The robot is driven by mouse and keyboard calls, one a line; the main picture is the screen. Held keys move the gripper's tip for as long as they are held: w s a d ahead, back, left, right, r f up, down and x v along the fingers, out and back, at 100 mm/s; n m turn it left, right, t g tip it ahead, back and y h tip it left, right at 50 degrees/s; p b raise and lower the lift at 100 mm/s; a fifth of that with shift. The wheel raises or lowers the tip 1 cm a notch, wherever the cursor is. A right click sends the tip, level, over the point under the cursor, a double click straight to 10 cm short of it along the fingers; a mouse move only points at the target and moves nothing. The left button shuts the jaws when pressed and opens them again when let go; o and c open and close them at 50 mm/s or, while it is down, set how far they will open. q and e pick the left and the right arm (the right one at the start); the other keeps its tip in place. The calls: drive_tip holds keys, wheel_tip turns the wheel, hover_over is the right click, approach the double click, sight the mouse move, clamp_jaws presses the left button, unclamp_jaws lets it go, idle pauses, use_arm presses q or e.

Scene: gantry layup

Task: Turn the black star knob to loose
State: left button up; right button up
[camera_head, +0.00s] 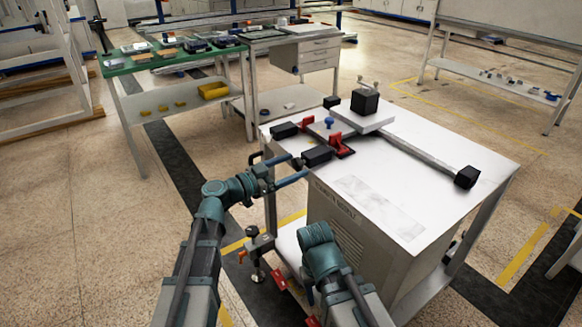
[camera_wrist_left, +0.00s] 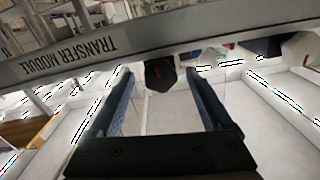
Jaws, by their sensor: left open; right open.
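Red clamps (camera_head: 336,144) with black blocks sit on the cart top near my left gripper. A rail (camera_head: 420,155) and a black block (camera_head: 364,102) are farther back. A green-topped table (camera_head: 150,62) stands back left. The cart's front top is clear.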

use_arm(q)
clamp_jaws()
idle(0.5)
